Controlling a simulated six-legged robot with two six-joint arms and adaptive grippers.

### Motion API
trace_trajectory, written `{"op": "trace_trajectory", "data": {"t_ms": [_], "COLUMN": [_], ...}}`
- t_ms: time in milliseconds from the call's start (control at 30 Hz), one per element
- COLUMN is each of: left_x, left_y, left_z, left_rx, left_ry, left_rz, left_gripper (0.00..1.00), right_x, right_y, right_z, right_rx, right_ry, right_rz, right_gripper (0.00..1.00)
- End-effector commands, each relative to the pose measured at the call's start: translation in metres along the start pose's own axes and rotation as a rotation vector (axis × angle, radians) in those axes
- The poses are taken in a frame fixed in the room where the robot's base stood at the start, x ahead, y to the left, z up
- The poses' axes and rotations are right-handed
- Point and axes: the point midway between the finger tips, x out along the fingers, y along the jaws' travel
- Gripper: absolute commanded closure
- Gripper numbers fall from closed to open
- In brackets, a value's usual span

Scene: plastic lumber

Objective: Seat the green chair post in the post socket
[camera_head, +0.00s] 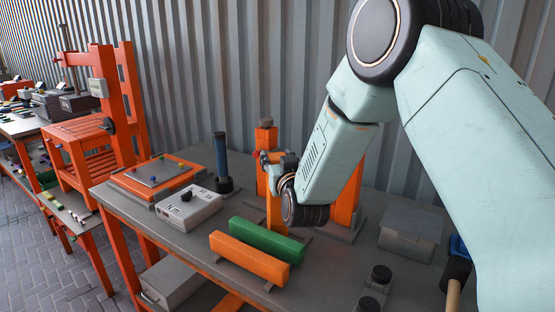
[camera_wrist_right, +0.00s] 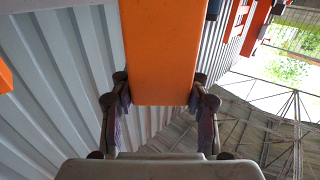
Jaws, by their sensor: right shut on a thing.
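In the head view this orange post (camera_head: 274,214) appears upright below the gripper. Other orange uprights (camera_head: 264,140) stand close by, partly hidden by my arm. I cannot clearly make out the post socket. My left gripper is not in view.
A dark blue cylinder (camera_head: 221,158), a grey dial box (camera_head: 188,206) and an orange-framed board (camera_head: 152,176) stand on the left of the table. A grey box (camera_head: 410,232), black knobs (camera_head: 381,275) and a wooden-handled tool (camera_head: 453,296) are at right. A corrugated wall closes the back.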

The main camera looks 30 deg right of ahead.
Motion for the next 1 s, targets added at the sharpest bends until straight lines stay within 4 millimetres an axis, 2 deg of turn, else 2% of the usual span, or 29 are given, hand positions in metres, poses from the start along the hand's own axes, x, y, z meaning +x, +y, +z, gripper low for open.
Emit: {"op": "trace_trajectory", "data": {"t_ms": [467,500,733,1000], "left_x": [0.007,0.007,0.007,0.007], "left_y": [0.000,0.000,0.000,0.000], "left_z": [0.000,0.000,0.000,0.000], "left_rx": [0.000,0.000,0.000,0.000], "left_ry": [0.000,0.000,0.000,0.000], "left_rz": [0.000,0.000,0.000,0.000], "left_gripper": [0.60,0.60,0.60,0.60], "right_x": [0.001,0.000,0.000,0.000], "right_y": [0.000,0.000,0.000,0.000], "right_z": [0.008,0.010,0.010,0.010], "right_rx": [0.000,0.000,0.000,0.000], "right_ry": [0.007,0.001,0.000,0.000], "right_rz": [0.000,0.000,0.000,0.000], "right_gripper": [1.00,0.51,0.31,0.31]}}
